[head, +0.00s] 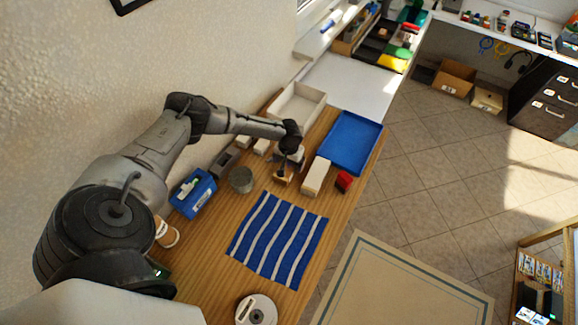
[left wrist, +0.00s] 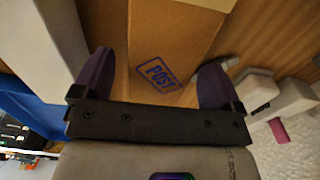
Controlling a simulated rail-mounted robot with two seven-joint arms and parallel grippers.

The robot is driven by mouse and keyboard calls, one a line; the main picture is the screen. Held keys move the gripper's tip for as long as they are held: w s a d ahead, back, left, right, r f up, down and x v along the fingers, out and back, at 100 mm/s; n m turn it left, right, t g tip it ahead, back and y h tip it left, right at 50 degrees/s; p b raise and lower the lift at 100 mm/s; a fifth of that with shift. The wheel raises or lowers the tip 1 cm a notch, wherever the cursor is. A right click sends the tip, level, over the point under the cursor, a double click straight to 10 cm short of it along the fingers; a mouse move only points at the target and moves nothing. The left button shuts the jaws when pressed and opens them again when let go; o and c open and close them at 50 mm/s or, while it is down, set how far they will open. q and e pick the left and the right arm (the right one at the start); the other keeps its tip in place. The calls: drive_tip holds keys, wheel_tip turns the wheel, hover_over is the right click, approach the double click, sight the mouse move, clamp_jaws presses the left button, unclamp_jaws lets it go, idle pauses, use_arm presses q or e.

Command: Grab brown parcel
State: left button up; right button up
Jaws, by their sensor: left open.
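The brown parcel (left wrist: 165,35) fills the upper middle of the left wrist view, with a blue POST stamp on its face. In the head view only a small part of the parcel (head: 282,179) shows, on the wooden table under my left gripper. My left gripper (head: 288,163) points down at it. In the left wrist view the fingers of my left gripper (left wrist: 155,70) are open, one on each side of the parcel. I cannot tell whether either finger touches it. My right gripper is not in view.
A long white box (head: 316,177) and a red block (head: 344,181) stand right of the parcel. Behind are a blue tray (head: 375,131) and a white tray (head: 310,92). A grey tin (head: 242,180) stands left. A striped blue cloth (head: 278,238) lies in front.

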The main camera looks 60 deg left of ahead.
use_arm(q)
drive_tip(key=shift+f, duration=0.5)
drive_tip(key=shift+c, duration=0.2)
drive_tip(key=c, duration=1)
drive_tip(key=shift+r, duration=0.1)
drive_tip(key=shift+c, duration=0.2)
